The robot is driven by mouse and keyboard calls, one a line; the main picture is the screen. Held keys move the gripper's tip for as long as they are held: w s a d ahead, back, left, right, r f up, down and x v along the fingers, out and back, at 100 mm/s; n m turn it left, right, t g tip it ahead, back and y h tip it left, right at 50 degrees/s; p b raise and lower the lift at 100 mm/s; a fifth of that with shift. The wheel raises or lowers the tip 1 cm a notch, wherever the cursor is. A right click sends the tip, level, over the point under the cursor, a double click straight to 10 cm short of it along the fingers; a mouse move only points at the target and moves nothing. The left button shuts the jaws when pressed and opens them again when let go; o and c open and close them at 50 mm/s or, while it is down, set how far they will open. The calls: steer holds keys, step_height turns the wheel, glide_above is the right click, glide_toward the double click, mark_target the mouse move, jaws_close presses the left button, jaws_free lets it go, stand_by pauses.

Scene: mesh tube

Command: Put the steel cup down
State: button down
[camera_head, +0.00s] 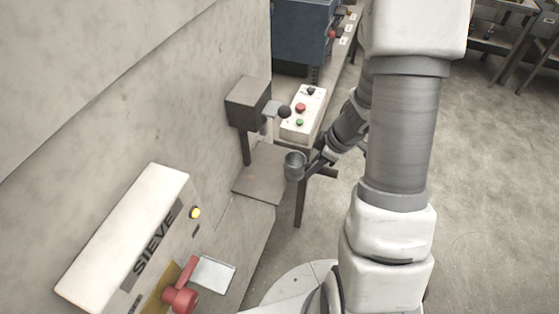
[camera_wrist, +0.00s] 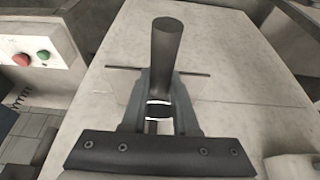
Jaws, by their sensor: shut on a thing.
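The steel cup (camera_head: 294,168) is a small grey cup. In the head view it looks upright, with its open top showing. My gripper (camera_head: 308,170) reaches in from the right and is shut on it. In the wrist view the cup (camera_wrist: 166,48) stands out dark beyond the fingers of my gripper (camera_wrist: 160,97), which are on either side of its lower part. In the head view the cup overlaps the right edge of a flat brown-grey plate (camera_head: 252,187). I cannot tell its height above or distance from the plate.
A dark box with a black knob (camera_head: 248,103) stands at the back of the plate, against the pale wall. A white button box (camera_head: 303,112) is behind the cup. A SIEVE panel (camera_head: 125,240), a red handle (camera_head: 180,297) and a light tray (camera_head: 213,273) are nearer. Open floor (camera_head: 485,180) lies right.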

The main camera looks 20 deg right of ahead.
mark_target(296, 162)
steer(key=w+a, duration=0.1)
steer(key=a, duration=0.1)
steer(key=w+a, duration=0.1)
steer(key=shift+w+a, duration=0.35)
steer(key=shift+w, duration=0.05)
steer(key=w+a, duration=0.2)
steer(key=a, duration=0.1)
steer(key=shift+w+a, duration=0.2)
steer(key=shift+w, duration=0.05)
steer(key=shift+f+b, duration=0.35)
steer(key=shift+f, duration=0.35)
steer(key=shift+f, duration=0.15)
steer(key=c, duration=0.7)
jaws_free()
